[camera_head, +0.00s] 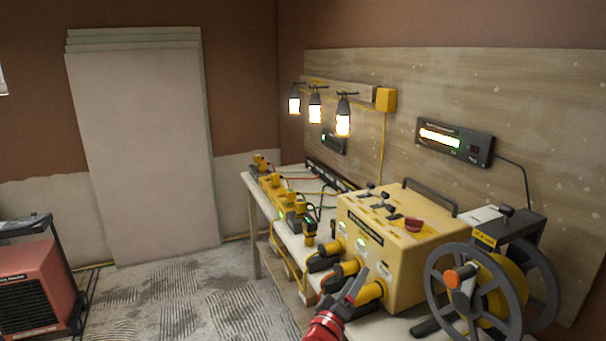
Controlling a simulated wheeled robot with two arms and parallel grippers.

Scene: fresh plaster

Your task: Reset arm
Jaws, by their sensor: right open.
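My right gripper (347,289), with dark grey fingers and a red wrist part, comes up from the bottom middle. It is open and appears in front of the lower front of a yellow power box (392,258). Its fingers overlap the plugs there in the picture; I cannot tell whether they touch. I see nothing held between them. My left gripper is not in view.
A cable reel (484,292) is at right. A red heater (30,290) stands at left. Leaning boards (143,150) are at the back. The middle floor is clear.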

